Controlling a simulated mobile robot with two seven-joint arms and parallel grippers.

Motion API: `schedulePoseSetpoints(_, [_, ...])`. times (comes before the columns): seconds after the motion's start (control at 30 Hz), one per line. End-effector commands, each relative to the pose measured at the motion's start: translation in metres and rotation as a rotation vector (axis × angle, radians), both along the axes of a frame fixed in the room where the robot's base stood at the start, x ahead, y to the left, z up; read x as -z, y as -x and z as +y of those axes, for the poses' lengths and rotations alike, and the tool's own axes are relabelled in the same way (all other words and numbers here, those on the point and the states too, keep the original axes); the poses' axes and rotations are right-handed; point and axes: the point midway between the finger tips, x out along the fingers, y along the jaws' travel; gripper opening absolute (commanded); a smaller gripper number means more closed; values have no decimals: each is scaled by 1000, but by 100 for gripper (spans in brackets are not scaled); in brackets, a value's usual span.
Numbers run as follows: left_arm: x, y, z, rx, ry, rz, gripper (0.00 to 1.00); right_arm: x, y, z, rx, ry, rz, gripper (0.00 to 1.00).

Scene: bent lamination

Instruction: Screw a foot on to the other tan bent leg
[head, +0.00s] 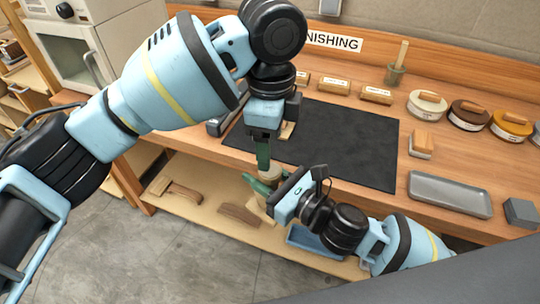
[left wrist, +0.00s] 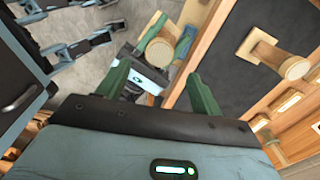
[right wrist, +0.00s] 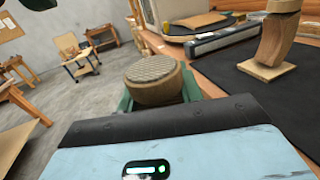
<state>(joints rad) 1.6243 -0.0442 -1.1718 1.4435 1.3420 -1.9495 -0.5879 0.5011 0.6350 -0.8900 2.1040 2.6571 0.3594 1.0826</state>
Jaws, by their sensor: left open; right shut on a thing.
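My right gripper (right wrist: 155,95) is shut on a round wooden foot (right wrist: 152,88) with a grey textured face turned up, held off the bench's front edge. The foot's pale round end also shows in the left wrist view (left wrist: 158,52). A tan bent leg (right wrist: 276,42) stands on a square plate on the black mat (head: 340,145). Its round upper end shows in the left wrist view (left wrist: 294,67).
A grey tray (head: 450,195), a sanding block (head: 421,143) and round tins (head: 427,104) lie right of the mat. Wooden pieces (head: 240,213) and a blue bin (head: 308,241) sit on the lower shelf. The mat's right part is clear.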

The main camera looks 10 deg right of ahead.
Motion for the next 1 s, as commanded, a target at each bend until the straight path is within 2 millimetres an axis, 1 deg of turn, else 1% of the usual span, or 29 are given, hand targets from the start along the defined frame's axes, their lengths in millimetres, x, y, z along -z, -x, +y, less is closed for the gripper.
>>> schedulePoseSetpoints(0.03, [-11, 0, -1, 0, 1, -3, 66, -1, 0, 0, 0, -1, -2, 0])
schedulePoseSetpoints(0.1, [-23, 0, 0, 0, 0, -2, 66, -1, 0, 0, 0, -1, -2, 0])
schedulePoseSetpoints(0.2, [-36, -1, 0, -1, 0, -2, 66, -1, 0, 0, 0, -1, -2, 0])
schedulePoseSetpoints(0.33, [-47, 0, 0, 0, -1, 0, 66, -1, 0, 0, 0, -1, -2, 0])
schedulePoseSetpoints(0.5, [-51, 0, 0, 0, -1, 0, 66, -1, 0, 0, 0, -1, -2, 0])
schedulePoseSetpoints(1.0, [-51, 0, 0, 0, 0, 0, 66, -1, 0, 0, 0, -1, -2, 0])
